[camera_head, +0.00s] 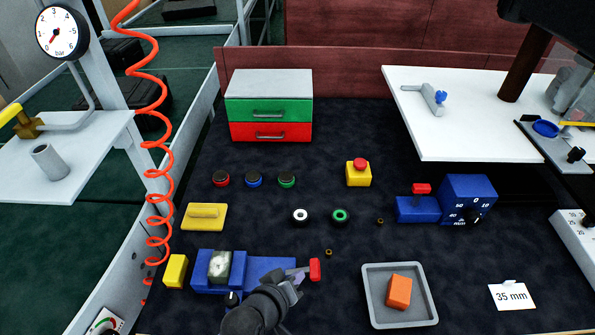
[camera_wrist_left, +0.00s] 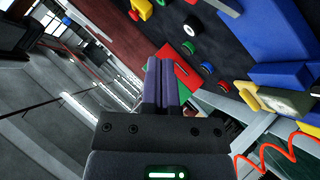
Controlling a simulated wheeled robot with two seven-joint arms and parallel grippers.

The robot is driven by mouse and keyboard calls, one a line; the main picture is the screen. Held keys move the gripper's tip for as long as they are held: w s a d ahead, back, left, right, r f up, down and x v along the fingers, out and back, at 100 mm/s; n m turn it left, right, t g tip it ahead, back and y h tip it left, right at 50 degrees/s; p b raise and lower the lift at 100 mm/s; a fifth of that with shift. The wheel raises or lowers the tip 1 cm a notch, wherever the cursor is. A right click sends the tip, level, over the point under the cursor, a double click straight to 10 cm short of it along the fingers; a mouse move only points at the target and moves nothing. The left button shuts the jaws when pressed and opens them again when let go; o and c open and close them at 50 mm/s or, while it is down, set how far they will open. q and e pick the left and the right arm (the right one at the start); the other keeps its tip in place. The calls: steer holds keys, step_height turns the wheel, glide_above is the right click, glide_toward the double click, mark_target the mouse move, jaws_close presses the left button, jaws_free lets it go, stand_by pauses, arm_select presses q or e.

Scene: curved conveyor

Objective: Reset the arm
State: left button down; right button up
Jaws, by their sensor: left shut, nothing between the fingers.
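My left gripper (camera_head: 297,277) is at the lower middle of the head view, beside the blue vise-like block (camera_head: 270,266) and close to its red end piece (camera_head: 315,269). I cannot tell whether it touches them. In the left wrist view the two fingers (camera_wrist_left: 160,85) lie together, shut with nothing between them. The wrist view is tilted, with the red and green drawer box (camera_wrist_left: 172,62) beyond the fingertips. My right gripper is not in view.
A grey tray (camera_head: 372,314) with an orange block (camera_head: 398,292) lies right of my left gripper. Black and green rings (camera_head: 340,215), buttons (camera_head: 254,180) and a yellow block (camera_head: 204,217) lie farther back. A coiled orange hose (camera_head: 160,195) hangs at left. Dark mat between the rings and tray is mostly free.

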arm_select(q)
steer(key=s+a+f+m+g+y+b, duration=0.1)
steer(key=s+a+f+g+b, duration=0.2)
steer(key=f, duration=0.4)
steer(key=s+a+f+m+y, duration=0.1)
steer(key=s+a+f+y, duration=0.15)
steer(key=s+f, duration=0.4)
steer(key=s+a+f+m+g+b, duration=0.1)
steer(key=s+a+f+g+b, duration=0.2)
steer(key=f, duration=0.5)
steer(key=s+a+f+m+g+y+b, duration=0.1)
steer(key=s+a+f, duration=0.3)
steer(key=s, duration=0.5)
steer(key=s+a+f+m+g+y+b, duration=0.1)
steer(key=s+a+f, duration=0.3)
steer(key=s, duration=0.6)
steer(key=shift+a+f+m+g+y, duration=0.2)
steer(key=shift+f+m+g+y, duration=0.15)
steer(key=shift+f+m+g, duration=0.25)
steer(key=shift+s, duration=0.1)
